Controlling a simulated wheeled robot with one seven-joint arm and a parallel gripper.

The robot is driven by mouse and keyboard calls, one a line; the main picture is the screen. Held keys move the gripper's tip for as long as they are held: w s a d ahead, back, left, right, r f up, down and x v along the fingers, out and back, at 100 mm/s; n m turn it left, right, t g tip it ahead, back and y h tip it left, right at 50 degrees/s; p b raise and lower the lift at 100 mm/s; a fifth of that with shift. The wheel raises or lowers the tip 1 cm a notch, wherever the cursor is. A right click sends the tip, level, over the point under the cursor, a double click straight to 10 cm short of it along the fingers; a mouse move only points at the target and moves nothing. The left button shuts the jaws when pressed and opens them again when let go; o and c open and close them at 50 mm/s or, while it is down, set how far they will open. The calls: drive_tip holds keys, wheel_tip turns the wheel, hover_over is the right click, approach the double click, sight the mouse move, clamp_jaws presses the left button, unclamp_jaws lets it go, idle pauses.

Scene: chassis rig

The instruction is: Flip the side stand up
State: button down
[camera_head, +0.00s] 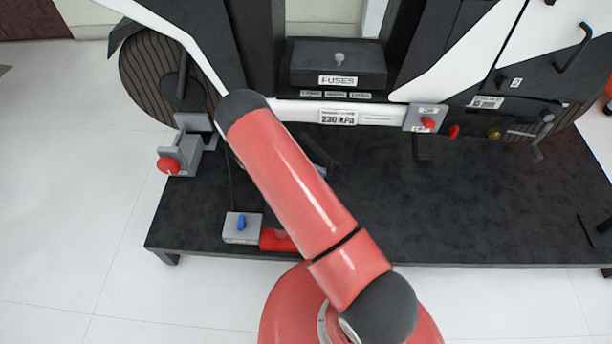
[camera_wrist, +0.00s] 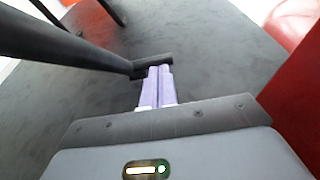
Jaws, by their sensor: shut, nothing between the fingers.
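A black bar with a short flat foot, which looks like the side stand (camera_wrist: 75,45), runs from the upper left of the wrist view down to the fingertips. My gripper (camera_wrist: 160,70) has its two pale purple fingers together, with nothing between them. The fingertips overlap the foot in the picture; I cannot tell whether they touch it. In the head view my red arm hides most of the gripper and that area, and only a small bluish bit shows beside the arm, over the dark platform.
The dark platform (camera_head: 460,210) lies under the chassis. A grey box with a blue switch (camera_head: 241,223) stands at its front left. A fuse box (camera_head: 338,64) and a panel with a red knob (camera_head: 428,123) are above.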

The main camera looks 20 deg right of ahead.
drive_tip(key=s+d+r+g+h, duration=0.2)
drive_tip(key=d+r+h, duration=0.3)
drive_tip(key=r, duration=0.3)
drive_tip(key=shift+x, duration=0.9)
drive_tip(key=shift+r+h, duration=0.1)
drive_tip(key=shift+h, duration=0.2)
drive_tip(key=v, duration=0.8)
